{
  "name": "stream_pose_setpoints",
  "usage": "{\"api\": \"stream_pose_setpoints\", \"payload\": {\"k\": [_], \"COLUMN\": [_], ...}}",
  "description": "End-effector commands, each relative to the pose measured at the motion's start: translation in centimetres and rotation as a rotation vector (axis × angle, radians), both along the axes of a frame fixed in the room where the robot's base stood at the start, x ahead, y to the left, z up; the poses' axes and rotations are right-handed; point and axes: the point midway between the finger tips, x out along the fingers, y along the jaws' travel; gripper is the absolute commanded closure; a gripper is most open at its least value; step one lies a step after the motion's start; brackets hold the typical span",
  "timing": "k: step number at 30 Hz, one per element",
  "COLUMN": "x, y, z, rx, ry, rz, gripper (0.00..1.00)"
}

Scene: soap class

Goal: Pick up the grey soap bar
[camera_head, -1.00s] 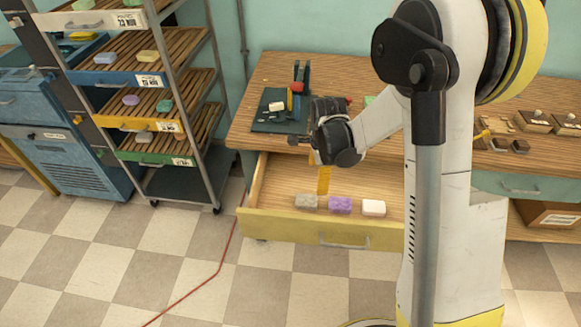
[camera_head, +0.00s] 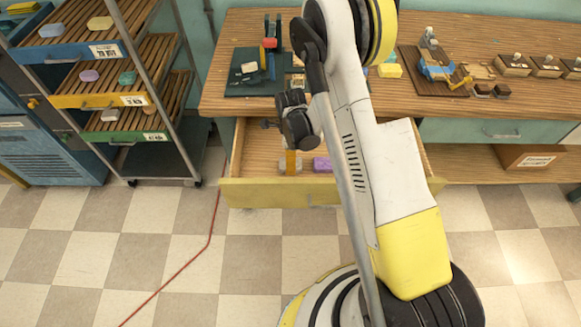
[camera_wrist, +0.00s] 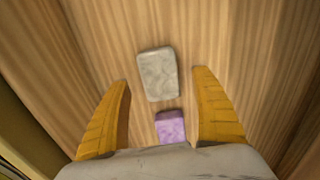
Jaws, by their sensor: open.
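The grey soap bar (camera_wrist: 157,74) lies flat on the wooden drawer bottom in the wrist view, between and slightly beyond my fingertips. In the head view the grey soap (camera_head: 284,168) is partly hidden by my yellow fingers. My gripper (camera_wrist: 161,80) is open, one finger on each side of the bar, with gaps on both sides. Its height above the bar is hard to tell. In the head view my gripper (camera_head: 291,164) reaches down into the open drawer (camera_head: 262,193). A purple soap bar (camera_wrist: 170,127) lies close to the grey one, nearer my palm.
The drawer's front panel and side walls surround the soaps. The worktop (camera_head: 228,100) above holds a dark green mat (camera_head: 245,88) with tools. A rolling shelf rack (camera_head: 150,160) with soaps stands at the left. My arm hides the drawer's right part.

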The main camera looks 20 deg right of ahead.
Motion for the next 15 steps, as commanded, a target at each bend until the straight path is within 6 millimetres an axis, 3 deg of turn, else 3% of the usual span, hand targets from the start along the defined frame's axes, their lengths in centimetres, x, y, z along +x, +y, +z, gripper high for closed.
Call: {"api": "stream_pose_setpoints", "payload": {"k": [1,4,11,12,15], "x": [-0.1,-0.1,-0.1,-0.1,-0.1], "y": [0.1,0.1,0.0,0.1,0.1], "z": [-1.5,-2.7,-2.7,-2.7,-2.7], "rx": [0.0,0.0,0.0,0.0,0.0], "ry": [0.0,0.0,0.0,0.0,0.0], "rz": [0.0,0.0,0.001,0.001,0.001], "gripper": [0.25,0.25,0.25,0.3,0.61]}}
